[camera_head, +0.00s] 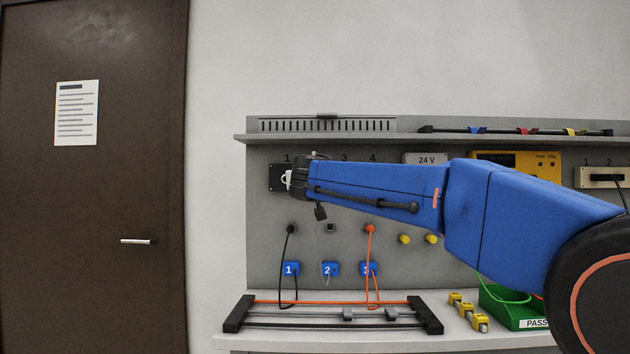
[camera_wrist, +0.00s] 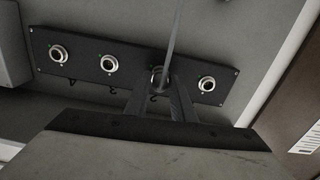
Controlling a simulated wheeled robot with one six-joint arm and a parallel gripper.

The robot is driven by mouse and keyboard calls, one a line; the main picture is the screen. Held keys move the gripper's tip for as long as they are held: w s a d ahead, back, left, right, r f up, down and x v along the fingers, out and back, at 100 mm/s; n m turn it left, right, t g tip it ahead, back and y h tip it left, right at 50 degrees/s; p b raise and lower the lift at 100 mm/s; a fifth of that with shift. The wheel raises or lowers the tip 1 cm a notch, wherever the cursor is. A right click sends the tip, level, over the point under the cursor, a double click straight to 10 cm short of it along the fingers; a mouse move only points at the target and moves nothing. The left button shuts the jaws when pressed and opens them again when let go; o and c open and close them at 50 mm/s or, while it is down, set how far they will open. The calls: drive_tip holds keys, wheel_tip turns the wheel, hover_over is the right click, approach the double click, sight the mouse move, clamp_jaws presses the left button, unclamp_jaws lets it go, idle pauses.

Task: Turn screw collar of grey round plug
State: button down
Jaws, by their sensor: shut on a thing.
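My gripper (camera_head: 293,180) is at the black socket panel (camera_head: 275,178) at the left of the grey board. In the wrist view its two fingers (camera_wrist: 160,88) close around the plug at the second socket from the right on that panel. A grey cable (camera_wrist: 174,35) comes down to this spot between the fingers. The plug and its screw collar are mostly hidden by the fingers, so I cannot tell how far the collar is turned. The other round metal sockets (camera_wrist: 108,63) on the panel are empty.
Below are blue numbered holders (camera_head: 291,268) with black and orange cables (camera_head: 371,250). A black-ended rack (camera_head: 330,325) lies on the shelf, with yellow blocks (camera_head: 480,322) and a green bin (camera_head: 500,310) to its right. A brown door (camera_head: 120,200) stands left.

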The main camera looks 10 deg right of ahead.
drive_tip(key=shift+n, duration=0.5)
drive_tip(key=n, duration=0.5)
drive_tip(key=shift+n, duration=0.3)
drive_tip(key=n, duration=0.3)
drive_tip(key=shift+n, duration=0.4)
drive_tip(key=n, duration=0.3)
drive_tip(key=shift+n, duration=0.3)
drive_tip(key=n, duration=0.9)
drive_tip(key=shift+f+n, duration=0.1)
drive_tip(key=shift+n, duration=0.2)
